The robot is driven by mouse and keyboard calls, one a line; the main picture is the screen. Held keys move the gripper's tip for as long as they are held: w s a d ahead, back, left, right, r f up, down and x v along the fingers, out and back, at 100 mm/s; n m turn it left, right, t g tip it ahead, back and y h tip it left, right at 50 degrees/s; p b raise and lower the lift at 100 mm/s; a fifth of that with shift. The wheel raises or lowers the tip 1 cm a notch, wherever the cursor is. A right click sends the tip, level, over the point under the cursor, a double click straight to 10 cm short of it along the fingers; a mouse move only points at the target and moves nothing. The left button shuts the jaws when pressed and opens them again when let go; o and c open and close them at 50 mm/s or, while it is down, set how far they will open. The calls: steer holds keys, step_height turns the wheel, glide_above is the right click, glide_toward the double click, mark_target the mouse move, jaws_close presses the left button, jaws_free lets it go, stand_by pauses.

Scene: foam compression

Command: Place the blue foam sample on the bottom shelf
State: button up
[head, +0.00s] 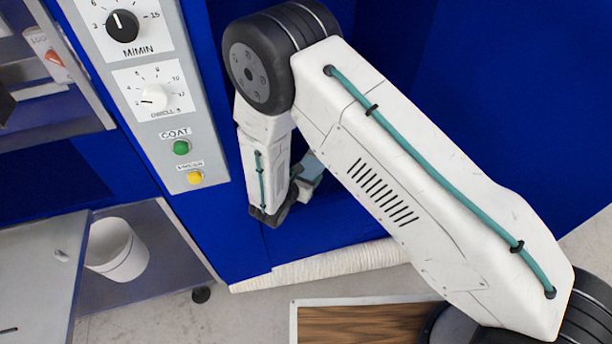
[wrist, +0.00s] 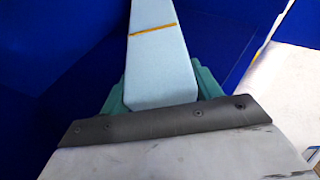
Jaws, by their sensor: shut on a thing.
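The blue foam sample (wrist: 158,65) is a long pale-blue block with a thin orange line across it. In the wrist view it points away from my gripper (wrist: 161,88), between two green fingers that press on its sides. In the head view my gripper end (head: 306,178) is inside a deep-blue cabinet (head: 460,90), low down behind my arm. A small pale blue-grey piece shows there; I cannot tell whether it is foam or finger. Blue surfaces surround the foam in the wrist view. The bottom shelf cannot be clearly told apart, nor whether the foam touches it.
A grey control panel (head: 128,80) with dials and green and yellow buttons stands left of my arm. A white bucket (head: 116,250) sits on a lower shelf at left. A pale ribbed strip (head: 320,265) runs along the cabinet's front edge, above a wood-topped surface (head: 365,325).

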steer(key=shift+w+f, duration=0.1)
steer(key=shift+w, duration=0.9)
steer(key=shift+w+f, duration=0.2)
steer(key=shift+f, duration=1.65)
steer(key=o, duration=1)
steer(key=shift+c, duration=0.2)
steer(key=shift+s+a+r, duration=0.15)
steer(key=shift+s+r, duration=0.1)
steer(key=v, duration=0.7)
